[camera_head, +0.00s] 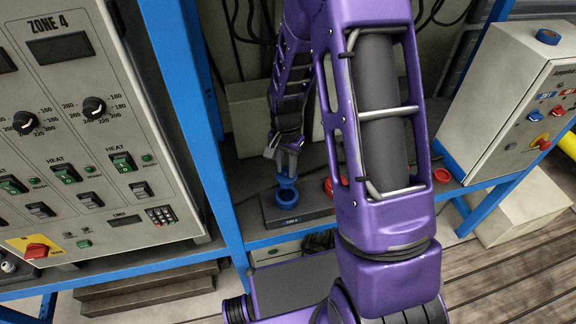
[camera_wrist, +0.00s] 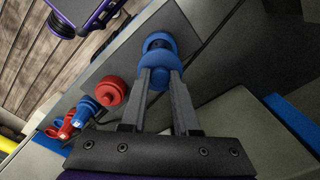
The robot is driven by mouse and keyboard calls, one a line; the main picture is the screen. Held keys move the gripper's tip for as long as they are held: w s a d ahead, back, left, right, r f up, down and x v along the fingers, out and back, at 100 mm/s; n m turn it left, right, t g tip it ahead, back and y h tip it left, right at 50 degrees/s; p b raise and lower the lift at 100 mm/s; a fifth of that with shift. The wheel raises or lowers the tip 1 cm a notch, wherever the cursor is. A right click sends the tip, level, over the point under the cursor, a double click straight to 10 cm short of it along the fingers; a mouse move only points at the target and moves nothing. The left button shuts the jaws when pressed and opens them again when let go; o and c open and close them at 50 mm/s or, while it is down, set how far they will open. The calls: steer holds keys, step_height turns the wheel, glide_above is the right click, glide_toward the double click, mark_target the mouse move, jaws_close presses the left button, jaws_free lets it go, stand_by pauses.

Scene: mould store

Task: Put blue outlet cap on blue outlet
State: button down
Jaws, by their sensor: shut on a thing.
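My gripper (camera_head: 289,166) points down over the bench and is shut on the blue outlet cap (camera_head: 287,182). In the wrist view, my gripper's fingers (camera_wrist: 158,82) close on the cap (camera_wrist: 159,76), which is partly hidden between them. The blue outlet (camera_head: 286,201) stands on a dark labelled block just below the cap in the head view. In the wrist view the outlet (camera_wrist: 158,40) shows its dark opening just beyond the cap. The two look very close or overlapping, and I cannot tell whether they touch.
A red fitting (camera_head: 329,187) is partly behind my arm; the wrist view shows it (camera_wrist: 111,92) beside other blue and red parts (camera_wrist: 88,107). A control panel (camera_head: 85,150) stands left, a switch box (camera_head: 510,100) right. A blue frame post (camera_head: 190,100) stands left of the gripper.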

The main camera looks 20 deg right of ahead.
mark_target(287, 179)
steer(key=shift+f+b, duration=1.75)
steer(key=shift+f, duration=0.85)
steer(key=shift+f+b, duration=1.4)
steer(key=shift+f, duration=0.25)
steer(key=shift+c, duration=0.9)
jaws_free()
steer(key=shift+r+p, duration=2.65)
steer(key=shift+r, duration=1.15)
